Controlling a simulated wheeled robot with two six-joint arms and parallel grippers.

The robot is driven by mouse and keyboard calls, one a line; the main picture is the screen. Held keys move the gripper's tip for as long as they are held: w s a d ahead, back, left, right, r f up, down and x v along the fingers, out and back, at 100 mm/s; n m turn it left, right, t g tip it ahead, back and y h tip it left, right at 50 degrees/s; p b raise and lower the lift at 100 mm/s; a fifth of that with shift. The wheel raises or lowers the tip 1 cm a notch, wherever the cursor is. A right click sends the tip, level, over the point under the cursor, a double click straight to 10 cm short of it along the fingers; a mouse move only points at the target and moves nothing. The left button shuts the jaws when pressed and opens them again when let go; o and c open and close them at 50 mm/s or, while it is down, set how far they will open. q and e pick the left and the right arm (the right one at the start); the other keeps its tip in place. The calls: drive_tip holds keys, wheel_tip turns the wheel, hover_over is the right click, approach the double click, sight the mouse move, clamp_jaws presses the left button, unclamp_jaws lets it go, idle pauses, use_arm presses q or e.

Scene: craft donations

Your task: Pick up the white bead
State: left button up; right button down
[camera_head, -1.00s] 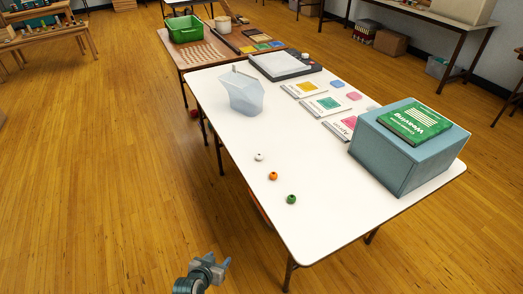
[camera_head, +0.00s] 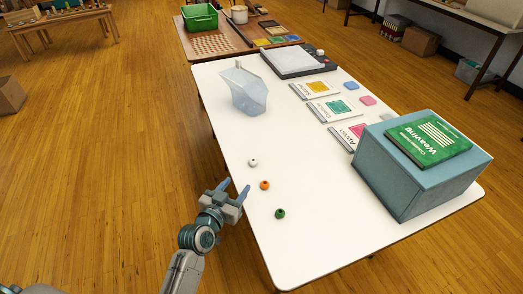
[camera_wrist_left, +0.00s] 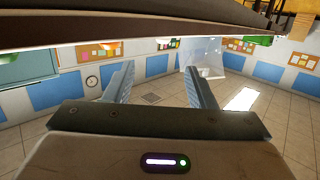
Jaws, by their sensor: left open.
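The white bead (camera_head: 253,163) lies on the white table (camera_head: 330,215) near its left edge, in the head view. An orange bead (camera_head: 264,185) and a green bead (camera_head: 279,213) lie in a row nearer to me. My left gripper (camera_head: 233,189) is open and empty at the table's left edge, just left of the orange bead and nearer to me than the white bead. In the left wrist view its two fingers (camera_wrist_left: 159,85) stand apart with nothing between them. My right gripper is not in view.
A translucent pitcher (camera_head: 246,92) stands beyond the beads. A blue-grey box (camera_head: 405,185) with a green book (camera_head: 428,138) on it stands at the right. Several booklets and a dark-framed tray (camera_head: 297,62) lie farther back. The table around the beads is clear.

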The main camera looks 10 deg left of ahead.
sight(251, 164)
use_arm(q)
drive_tip(key=x, duration=0.5)
drive_tip(key=shift+w+d+r+p, duration=0.1)
drive_tip(key=shift+w+p, duration=0.2)
drive_tip(key=shift+w, duration=0.4)
drive_tip(key=shift+w+f, duration=0.15)
drive_tip(key=shift+w, duration=0.3)
drive_tip(key=shift+w+f, duration=0.2)
drive_tip(key=shift+w, duration=0.25)
drive_tip(key=x, duration=0.2)
drive_tip(key=shift+w+f+p, duration=0.2)
drive_tip(key=shift+w+p, duration=0.05)
drive_tip(key=shift+p, duration=0.15)
drive_tip(key=shift+w+d+f, duration=0.1)
drive_tip(key=shift+w+f, duration=0.05)
drive_tip(key=shift+w, duration=0.35)
drive_tip(key=c, duration=1.1)
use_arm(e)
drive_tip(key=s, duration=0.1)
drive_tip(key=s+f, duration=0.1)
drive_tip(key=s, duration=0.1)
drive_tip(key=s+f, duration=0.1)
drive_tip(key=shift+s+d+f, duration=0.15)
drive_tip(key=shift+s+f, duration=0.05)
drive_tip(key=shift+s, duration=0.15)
